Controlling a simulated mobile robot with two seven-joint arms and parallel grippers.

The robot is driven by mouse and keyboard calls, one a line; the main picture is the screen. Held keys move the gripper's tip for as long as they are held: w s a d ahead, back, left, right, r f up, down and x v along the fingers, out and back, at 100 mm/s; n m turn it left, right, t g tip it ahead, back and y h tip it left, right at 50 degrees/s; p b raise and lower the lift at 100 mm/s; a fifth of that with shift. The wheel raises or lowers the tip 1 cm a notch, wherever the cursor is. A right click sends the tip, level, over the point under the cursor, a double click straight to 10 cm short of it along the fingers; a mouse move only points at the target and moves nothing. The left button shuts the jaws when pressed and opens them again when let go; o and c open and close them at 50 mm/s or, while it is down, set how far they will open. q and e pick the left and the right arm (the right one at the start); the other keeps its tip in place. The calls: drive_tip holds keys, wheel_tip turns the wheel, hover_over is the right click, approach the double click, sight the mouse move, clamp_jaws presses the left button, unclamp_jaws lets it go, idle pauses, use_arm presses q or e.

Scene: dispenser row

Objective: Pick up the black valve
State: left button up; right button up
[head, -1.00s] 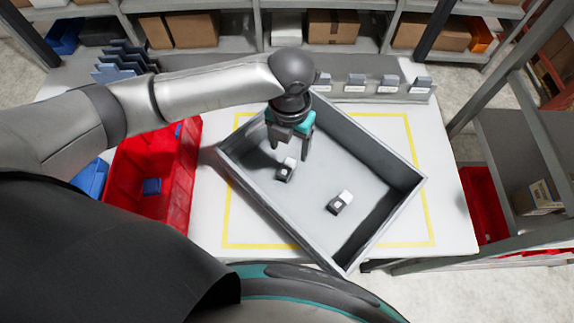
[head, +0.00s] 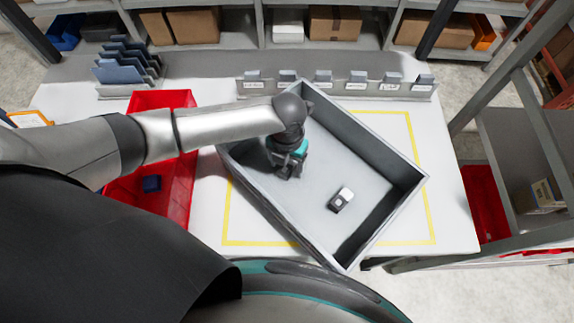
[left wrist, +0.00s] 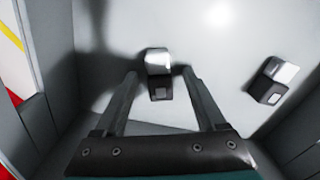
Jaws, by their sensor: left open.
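One black valve with a light metal end (left wrist: 158,75) lies on the floor of the grey tray (left wrist: 105,45). In the left wrist view it is between the tips of my open left gripper (left wrist: 159,75), with a finger on each side. In the head view my left gripper (head: 286,172) is low in the left part of the tray (head: 378,140) and hides this valve. A second black valve with a light end (head: 341,199) lies in the tray to the right; it also shows in the left wrist view (left wrist: 272,80). My right gripper is not in view.
The tray stands turned on a white table (head: 455,215) inside a yellow outline, its walls rising around my left gripper. A red bin (head: 180,195) holding a blue item is to the left. A row of small labelled holders (head: 340,88) stands behind.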

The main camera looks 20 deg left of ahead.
use_arm(q)
clamp_jaws()
idle(0.5)
